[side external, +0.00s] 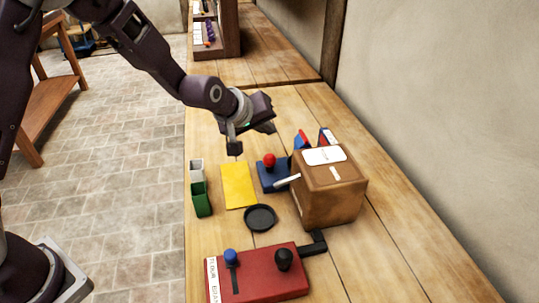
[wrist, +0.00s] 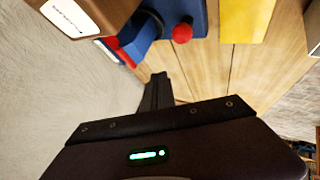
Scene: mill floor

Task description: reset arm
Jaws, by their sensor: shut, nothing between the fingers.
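My gripper (side external: 235,147) hangs above the wooden table, beyond the yellow sheet and the blue lever box as the side external view shows it. It is shut and empty. In the wrist view the dark shut fingers (wrist: 157,92) point over bare planks, apart from any object. My arm reaches in from the upper left, bent at the elbow.
A brown box (side external: 325,195) with a white handle stands beside a blue base with a red knob (side external: 269,160). A wall (side external: 430,110) bounds the right.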

